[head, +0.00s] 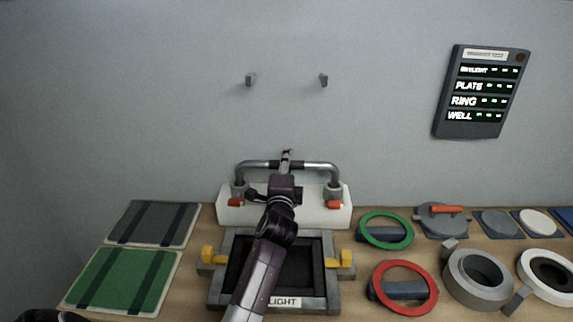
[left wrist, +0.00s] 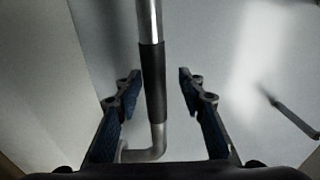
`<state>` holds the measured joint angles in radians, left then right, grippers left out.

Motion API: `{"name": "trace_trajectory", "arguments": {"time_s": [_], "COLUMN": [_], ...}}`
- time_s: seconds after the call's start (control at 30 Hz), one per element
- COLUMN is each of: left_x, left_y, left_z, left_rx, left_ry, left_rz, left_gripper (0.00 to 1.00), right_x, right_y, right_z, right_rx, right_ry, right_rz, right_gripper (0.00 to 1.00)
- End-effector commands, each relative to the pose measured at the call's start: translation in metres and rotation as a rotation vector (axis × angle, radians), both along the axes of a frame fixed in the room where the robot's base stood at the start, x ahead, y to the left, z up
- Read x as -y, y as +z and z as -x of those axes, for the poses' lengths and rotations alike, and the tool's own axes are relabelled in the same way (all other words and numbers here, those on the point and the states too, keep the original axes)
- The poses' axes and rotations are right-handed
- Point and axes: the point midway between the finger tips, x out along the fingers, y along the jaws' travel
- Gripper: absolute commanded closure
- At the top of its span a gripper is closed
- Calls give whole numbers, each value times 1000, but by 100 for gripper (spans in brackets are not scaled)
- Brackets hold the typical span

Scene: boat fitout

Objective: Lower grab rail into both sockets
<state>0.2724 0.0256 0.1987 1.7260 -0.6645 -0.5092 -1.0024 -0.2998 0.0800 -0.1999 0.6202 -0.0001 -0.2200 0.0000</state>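The grab rail (head: 253,164) is a grey metal bar with bent-down ends and a black middle grip. It stands upright over the white block (head: 283,217), its ends at the left socket (head: 240,189) and the right socket (head: 333,191). Both ends appear to be in the sockets; how deep I cannot tell. My left gripper (head: 286,157) is at the middle of the rail. In the left wrist view the rail's black grip (left wrist: 153,85) runs between the open fingers, with a visible gap on each side. My right gripper is not in view.
A red latch (head: 235,203) sits by each socket. A framed hatch (head: 215,293) with yellow handles (head: 208,254) lies in front, under my arm. Green (head: 385,217) and red (head: 434,290) rings lie right; green and dark panels lie left. Two wall hooks (head: 323,79) are empty.

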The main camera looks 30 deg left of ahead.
Motion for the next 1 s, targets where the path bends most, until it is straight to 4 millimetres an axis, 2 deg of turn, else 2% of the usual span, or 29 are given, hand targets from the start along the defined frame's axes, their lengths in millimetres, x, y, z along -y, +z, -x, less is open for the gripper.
{"name": "trace_trajectory", "arguments": {"time_s": [0.27, 0.7, 0.83, 1.0], "left_x": [5, 46, 54, 58], "left_y": [-4, -2, -2, -1], "left_z": [10, 84, 98, 105], "left_rx": [-5, -2, -2, -1], "left_ry": [0, -1, 0, 0], "left_rz": [3, 2, 1, 0], "left_gripper": [64, 64, 64, 64], "right_x": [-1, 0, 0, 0], "right_y": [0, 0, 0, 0], "right_z": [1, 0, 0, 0], "right_rx": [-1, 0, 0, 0], "right_ry": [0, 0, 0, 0], "right_rz": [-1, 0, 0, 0], "right_gripper": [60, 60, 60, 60]}}
